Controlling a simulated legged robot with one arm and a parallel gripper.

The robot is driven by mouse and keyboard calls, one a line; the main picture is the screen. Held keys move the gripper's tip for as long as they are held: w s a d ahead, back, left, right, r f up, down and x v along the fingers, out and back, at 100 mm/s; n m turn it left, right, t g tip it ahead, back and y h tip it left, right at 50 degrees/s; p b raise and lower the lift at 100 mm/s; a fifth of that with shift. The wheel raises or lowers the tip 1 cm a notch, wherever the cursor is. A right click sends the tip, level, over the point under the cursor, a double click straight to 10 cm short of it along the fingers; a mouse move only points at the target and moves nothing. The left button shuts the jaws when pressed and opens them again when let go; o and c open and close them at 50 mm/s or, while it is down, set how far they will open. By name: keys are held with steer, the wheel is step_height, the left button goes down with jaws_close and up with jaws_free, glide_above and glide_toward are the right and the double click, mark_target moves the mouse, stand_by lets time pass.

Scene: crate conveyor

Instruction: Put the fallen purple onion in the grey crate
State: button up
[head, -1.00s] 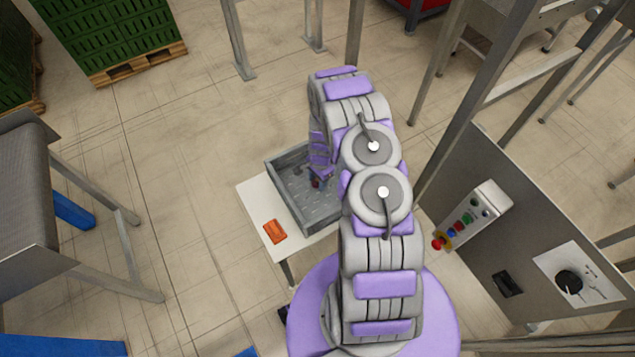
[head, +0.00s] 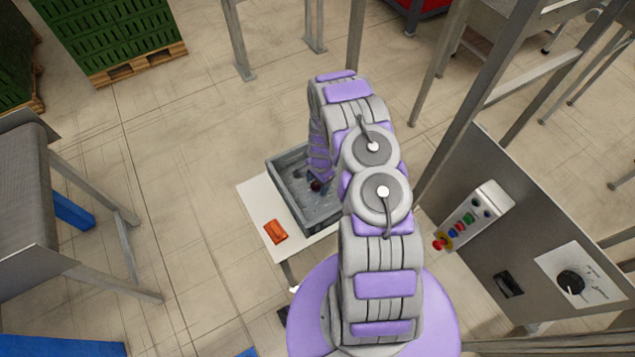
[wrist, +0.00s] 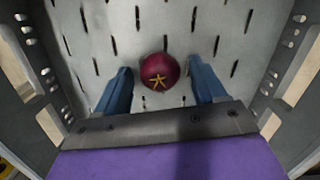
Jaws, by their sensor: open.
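The purple onion (wrist: 160,71) is in the grey crate, over its slotted floor, in the wrist view. It shows as a small dark red ball in the head view (head: 316,185). My gripper (wrist: 160,64) is open, with one blue finger on each side of the onion and a gap at both sides. I cannot tell whether the onion rests fully on the floor. The grey crate (head: 289,208) stands on a small white table, and its perforated walls (wrist: 32,75) rise around my gripper. My arm hides the crate's right part in the head view.
An orange object (head: 276,232) lies on the white table (head: 256,207) left of the crate. A control panel with buttons (head: 470,218) stands to the right. A conveyor (head: 25,190) is at the left, and green crates on a pallet (head: 110,35) are at the back left.

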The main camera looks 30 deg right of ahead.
steer(key=s+a+r+n+p, duration=0.1)
steer(key=s+a+r+n, duration=0.15)
steer(key=r, duration=1.35)
steer(key=s+a+r+n+p, duration=0.1)
steer(key=a+r+n, duration=0.15)
steer(key=r, duration=1.25)
steer(key=s+a+r+n, duration=0.3)
steer(key=s+r, duration=0.3)
steer(key=s, duration=0.3)
steer(key=s+a+r+n+g+h, duration=0.1)
steer(key=s+a+r+n, duration=0.2)
steer(key=s+r, duration=0.4)
steer(key=s+a+r+n, duration=0.3)
steer(key=s+r, duration=0.3)
steer(key=s, duration=0.7)
steer(key=shift+s+a+r+n, duration=0.15)
steer(key=shift+a+r+n, duration=0.15)
steer(key=shift+n, duration=0.4)
